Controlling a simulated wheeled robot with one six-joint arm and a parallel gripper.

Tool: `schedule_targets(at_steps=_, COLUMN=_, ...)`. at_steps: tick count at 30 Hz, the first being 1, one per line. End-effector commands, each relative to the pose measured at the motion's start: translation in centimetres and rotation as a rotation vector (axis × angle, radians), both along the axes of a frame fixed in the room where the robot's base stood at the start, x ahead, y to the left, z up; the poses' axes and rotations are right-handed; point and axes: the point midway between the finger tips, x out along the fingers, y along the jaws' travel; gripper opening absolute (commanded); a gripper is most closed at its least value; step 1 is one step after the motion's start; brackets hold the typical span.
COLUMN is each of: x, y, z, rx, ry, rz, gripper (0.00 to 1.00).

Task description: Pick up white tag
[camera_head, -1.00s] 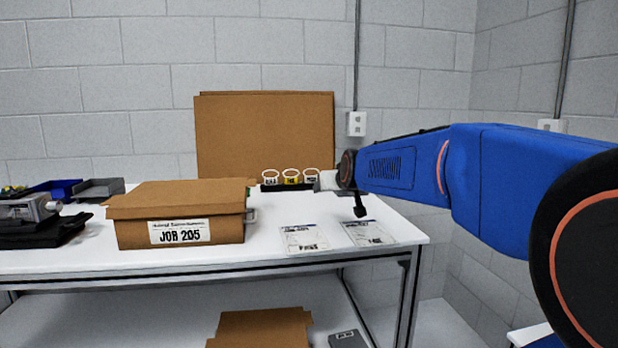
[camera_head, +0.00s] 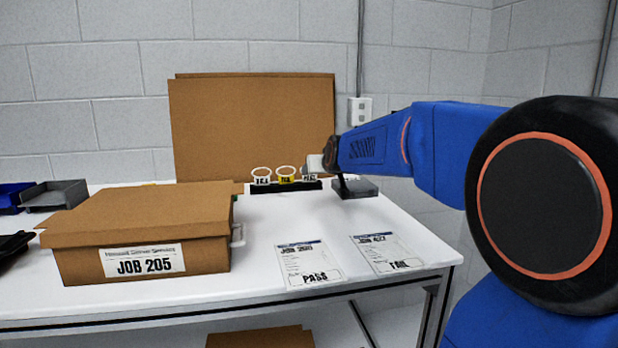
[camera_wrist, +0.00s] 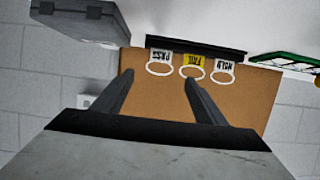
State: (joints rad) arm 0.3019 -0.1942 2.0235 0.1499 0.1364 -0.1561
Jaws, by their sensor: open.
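Three tags with white rings stand in a black holder (camera_head: 262,188) at the back of the table. In the head view the left tag (camera_head: 261,178) is white, the middle tag (camera_head: 286,177) yellow, and the right tag (camera_head: 309,177) white and partly hidden by my wrist. The wrist view shows them inverted: a white PASS tag (camera_wrist: 152,58), the yellow tag (camera_wrist: 192,61) and another white tag (camera_wrist: 226,67). My gripper (camera_wrist: 158,78) is open and empty, its fingers apart and pointing toward the PASS and yellow tags without visible contact.
A grey device (camera_head: 358,189) stands right of the holder and also shows in the wrist view (camera_wrist: 80,22). A cardboard JOB 205 box (camera_head: 145,232) is at left. Two printed sheets (camera_head: 308,263) (camera_head: 388,254) lie flat in front. Cardboard panels (camera_head: 250,125) stand behind.

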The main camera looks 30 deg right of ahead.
Motion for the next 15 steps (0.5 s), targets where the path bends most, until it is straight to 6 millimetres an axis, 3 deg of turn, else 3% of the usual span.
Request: schedule_targets(at_steps=15, x=6.9, y=-2.0, z=-3.1, rx=-0.001, ry=0.001, rz=0.000, gripper=0.66)
